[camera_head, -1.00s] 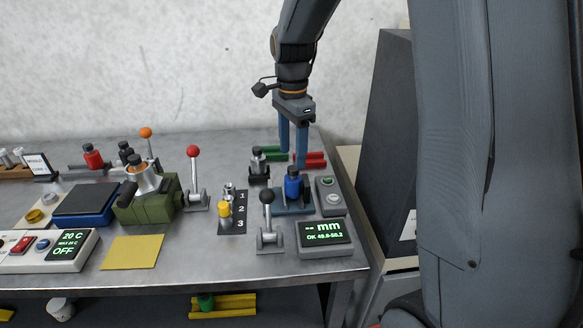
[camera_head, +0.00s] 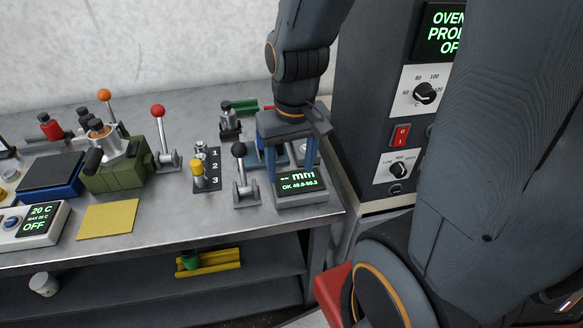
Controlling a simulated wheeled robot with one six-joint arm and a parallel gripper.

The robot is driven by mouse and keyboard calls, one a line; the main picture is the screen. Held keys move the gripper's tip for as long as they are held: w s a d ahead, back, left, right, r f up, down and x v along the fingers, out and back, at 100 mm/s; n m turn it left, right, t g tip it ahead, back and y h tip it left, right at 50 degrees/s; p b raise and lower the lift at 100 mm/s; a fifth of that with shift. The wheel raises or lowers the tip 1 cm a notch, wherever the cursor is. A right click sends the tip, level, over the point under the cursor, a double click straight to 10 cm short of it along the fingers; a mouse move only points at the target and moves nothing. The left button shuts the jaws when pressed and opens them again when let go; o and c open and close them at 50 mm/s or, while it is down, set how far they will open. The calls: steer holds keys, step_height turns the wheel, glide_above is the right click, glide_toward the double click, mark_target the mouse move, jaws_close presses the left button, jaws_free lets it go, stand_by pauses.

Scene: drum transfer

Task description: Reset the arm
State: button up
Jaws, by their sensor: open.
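My gripper (camera_head: 291,158) hangs from my arm at the right end of the metal table (camera_head: 146,229), its blue fingers pointing down and spread apart. The fingers hang in front of the gauge with the green "mm" display (camera_head: 301,184) and overlap it in the picture. I cannot tell how high above it they are. A blue part (camera_head: 271,154) shows just behind the fingers and is mostly hidden. I see nothing held between the fingers.
A black-knobbed lever (camera_head: 240,178) stands just left of my gripper. A red-knobbed lever (camera_head: 161,138), green fixture (camera_head: 119,168) and yellow mat (camera_head: 107,220) lie farther left. A dark oven cabinet (camera_head: 372,95) stands close on the right. A lower shelf holds a yellow holder (camera_head: 209,262).

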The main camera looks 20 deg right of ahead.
steer(key=shift+s+a+f+n, duration=0.1)
steer(key=shift+s+f+n, duration=0.15)
steer(key=shift+s, duration=0.2)
steer(key=shift+r, duration=0.1)
stand_by(0.9)
